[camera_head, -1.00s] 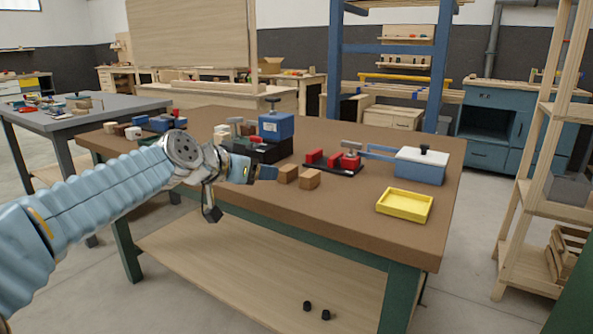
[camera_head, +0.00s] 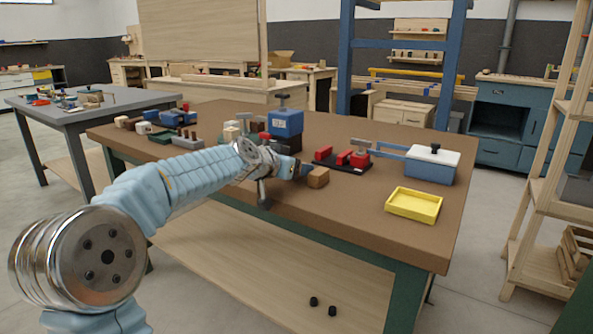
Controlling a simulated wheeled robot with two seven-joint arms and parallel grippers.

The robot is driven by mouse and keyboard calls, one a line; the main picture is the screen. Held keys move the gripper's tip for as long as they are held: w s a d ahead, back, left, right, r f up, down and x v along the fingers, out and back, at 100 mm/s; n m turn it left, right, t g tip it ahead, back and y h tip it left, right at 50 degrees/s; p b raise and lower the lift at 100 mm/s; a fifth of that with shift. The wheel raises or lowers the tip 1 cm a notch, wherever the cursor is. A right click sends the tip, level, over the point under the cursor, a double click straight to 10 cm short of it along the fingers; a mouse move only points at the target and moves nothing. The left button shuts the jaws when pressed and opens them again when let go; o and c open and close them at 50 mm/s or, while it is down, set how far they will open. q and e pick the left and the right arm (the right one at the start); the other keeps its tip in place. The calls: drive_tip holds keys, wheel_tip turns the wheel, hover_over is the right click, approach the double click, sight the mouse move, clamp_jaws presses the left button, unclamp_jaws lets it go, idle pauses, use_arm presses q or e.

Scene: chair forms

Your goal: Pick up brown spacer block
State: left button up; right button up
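A brown spacer block (camera_head: 318,177) sits on the brown workbench top, just right of my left gripper. My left gripper (camera_head: 303,171) is low over the bench, its tip beside this block and appearing close to it. The gap between its fingers cannot be made out, and I cannot tell whether it touches the block. A second brown block cannot be clearly seen, as my gripper covers that spot. My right gripper is not in view.
A black fixture with red parts (camera_head: 343,158) and a blue box with a white top (camera_head: 431,164) stand behind and right. A yellow tray (camera_head: 413,205) lies near the right edge. A blue machine (camera_head: 285,123) stands behind my gripper.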

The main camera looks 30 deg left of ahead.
use_arm(q)
drive_tip(key=shift+c, duration=0.4)
drive_tip(key=c, duration=1)
drive_tip(key=shift+o, duration=0.2)
